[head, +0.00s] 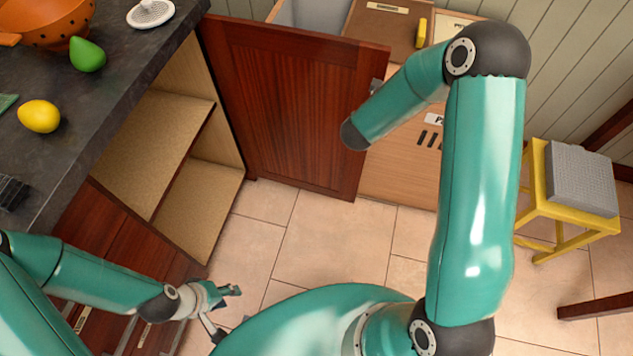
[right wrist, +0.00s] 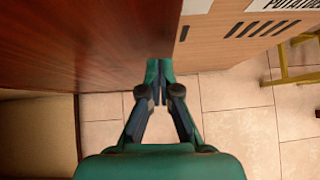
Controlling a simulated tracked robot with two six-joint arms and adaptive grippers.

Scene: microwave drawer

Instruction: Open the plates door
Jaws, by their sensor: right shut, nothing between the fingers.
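The dark red-brown wooden door (head: 290,110) stands swung wide out from the cabinet under the counter, and the shelves (head: 165,155) inside show, bare where visible. No plates label is readable on it. In the right wrist view the door panel (right wrist: 80,40) fills the upper left. My right gripper (right wrist: 160,75) is shut and empty, close to the door's edge; I cannot tell whether it touches. My left gripper (head: 228,314) is open and empty, low in front of the cabinet's drawers.
A wooden bin cabinet (head: 400,165) stands just behind the door's free edge. A yellow stool (head: 537,190) with a grey box is at right. The counter (head: 110,80) holds a lemon, a green pear and an orange colander. Tiled floor is clear between.

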